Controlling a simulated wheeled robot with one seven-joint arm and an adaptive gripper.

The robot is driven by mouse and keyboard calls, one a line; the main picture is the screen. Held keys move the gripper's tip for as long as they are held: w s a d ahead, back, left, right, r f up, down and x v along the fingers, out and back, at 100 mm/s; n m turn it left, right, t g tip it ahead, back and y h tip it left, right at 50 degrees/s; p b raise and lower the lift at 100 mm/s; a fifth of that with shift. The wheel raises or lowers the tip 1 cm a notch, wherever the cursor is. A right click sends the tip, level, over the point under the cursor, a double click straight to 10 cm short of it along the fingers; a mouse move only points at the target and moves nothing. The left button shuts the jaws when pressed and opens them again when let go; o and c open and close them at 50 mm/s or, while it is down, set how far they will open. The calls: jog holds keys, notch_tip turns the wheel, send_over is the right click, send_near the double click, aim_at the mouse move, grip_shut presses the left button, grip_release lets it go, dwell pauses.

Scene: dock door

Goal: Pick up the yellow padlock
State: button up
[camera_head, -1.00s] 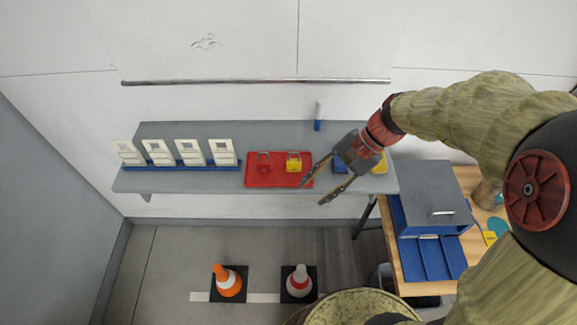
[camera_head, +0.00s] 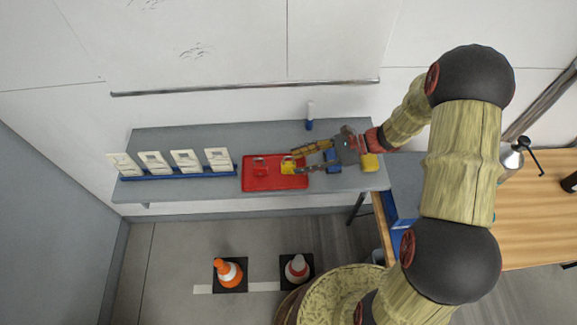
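The yellow padlock (camera_head: 288,168) stands on the right part of the red tray (camera_head: 273,183), which lies on the grey shelf. A red padlock (camera_head: 260,170) stands to its left on the same tray. My gripper (camera_head: 297,159) reaches in from the right, its fingers apart and its tips at the yellow padlock, one on the far side and one on the near side. The fingers partly cover the padlock. I cannot tell whether they touch it.
Several white cards (camera_head: 186,160) stand in a blue rack on the shelf's left. A blue-and-white marker (camera_head: 310,115) stands behind my gripper. A blue item (camera_head: 332,160) is partly hidden under it. Two cones (camera_head: 228,272) stand on the floor below. A wooden table (camera_head: 530,220) is at right.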

aim_at(288, 164)
jog(key=x, duration=0.4)
jog(key=shift+s+a+f+b, duration=0.1)
jog(key=shift+a+b, duration=0.2)
jog(key=shift+c, duration=0.6)
grip_shut()
